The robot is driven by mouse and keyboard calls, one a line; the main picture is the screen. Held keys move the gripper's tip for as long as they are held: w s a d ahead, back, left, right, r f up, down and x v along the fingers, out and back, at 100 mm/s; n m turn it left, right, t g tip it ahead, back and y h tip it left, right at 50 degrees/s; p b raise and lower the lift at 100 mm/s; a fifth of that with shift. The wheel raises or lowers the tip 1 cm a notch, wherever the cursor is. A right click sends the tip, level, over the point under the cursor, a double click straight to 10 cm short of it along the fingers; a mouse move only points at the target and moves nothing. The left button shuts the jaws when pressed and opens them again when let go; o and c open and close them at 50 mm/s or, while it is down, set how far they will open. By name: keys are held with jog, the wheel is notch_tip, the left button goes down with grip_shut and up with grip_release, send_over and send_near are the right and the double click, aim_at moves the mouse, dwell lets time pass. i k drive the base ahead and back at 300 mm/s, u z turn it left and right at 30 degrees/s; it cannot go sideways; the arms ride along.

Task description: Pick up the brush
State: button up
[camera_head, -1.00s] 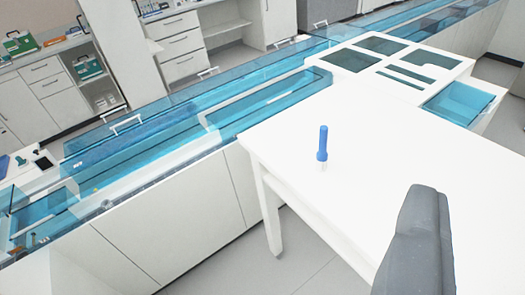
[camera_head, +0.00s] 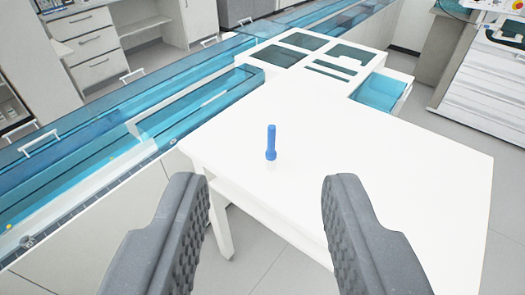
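The brush (camera_head: 271,143) has a blue handle and a pale lower end. It stands upright on the white table (camera_head: 400,165), near the table's left edge. My gripper (camera_head: 265,205) shows its two dark grey ribbed fingers at the bottom of the view, spread wide with nothing between them. The brush appears between the fingers in the picture but beyond their tips, apart from both.
A blue-tinted clear tube track (camera_head: 100,175) runs along the table's left side. At the table's far end are dark recessed panels (camera_head: 282,56) and an open blue drawer (camera_head: 380,92). The tabletop around the brush is clear. A grey cabinet (camera_head: 485,80) stands at the far right.

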aim_at(271, 153)
jog(key=i, duration=0.95)
jog(key=z, duration=0.05)
